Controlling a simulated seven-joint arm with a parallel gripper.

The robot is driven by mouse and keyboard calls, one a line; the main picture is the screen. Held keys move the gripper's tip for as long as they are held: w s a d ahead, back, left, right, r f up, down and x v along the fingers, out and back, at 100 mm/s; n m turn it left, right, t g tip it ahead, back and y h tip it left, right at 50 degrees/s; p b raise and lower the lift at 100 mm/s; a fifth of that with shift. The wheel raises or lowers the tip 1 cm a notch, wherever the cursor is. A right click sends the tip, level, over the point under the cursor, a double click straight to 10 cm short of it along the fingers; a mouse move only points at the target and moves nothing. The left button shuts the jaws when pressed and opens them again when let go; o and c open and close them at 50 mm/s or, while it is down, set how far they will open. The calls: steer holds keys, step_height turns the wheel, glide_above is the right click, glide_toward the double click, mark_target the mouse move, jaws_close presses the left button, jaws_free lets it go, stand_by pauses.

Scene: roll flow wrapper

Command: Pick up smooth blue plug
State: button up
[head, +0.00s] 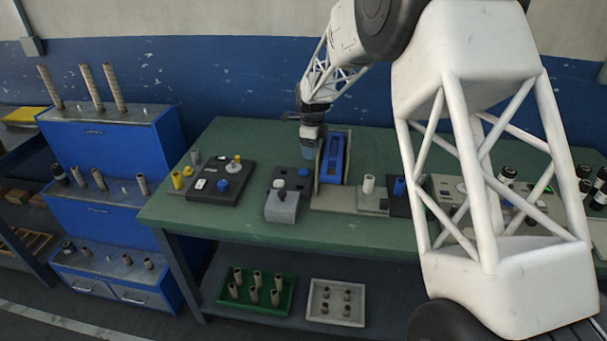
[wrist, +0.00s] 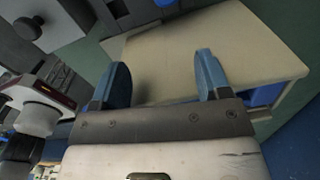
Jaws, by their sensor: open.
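Several blue pieces stand on the green table in the head view. One blue knob-like piece (head: 222,185) is on the black board at left, another low blue piece (head: 303,172) is on a dark plate beside my gripper, and a taller blue piece (head: 399,187) is on a dark plate at right. I cannot tell which is the smooth plug. My gripper (head: 308,154) points down near the beige-sided blue unit. In the wrist view my gripper (wrist: 163,75) is open, its two blue fingers apart with nothing between them, over a beige panel (wrist: 235,45).
The blue unit with beige sides (head: 333,157) stands right of my gripper. A grey block with a white knob (head: 281,203) is in front. A white cylinder (head: 368,184) stands on a light plate. The table's front left is clear.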

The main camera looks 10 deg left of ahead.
mark_target(305, 171)
steer(key=shift+m, duration=0.6)
steer(key=w+a+f, duration=0.2)
steer(key=f, duration=0.1)
steer(key=shift+a+f, duration=0.2)
steer(key=shift+a, duration=0.15)
steer(key=shift+f, duration=1.3)
steer(key=shift+f, duration=2.6)
steer(key=c, duration=1)
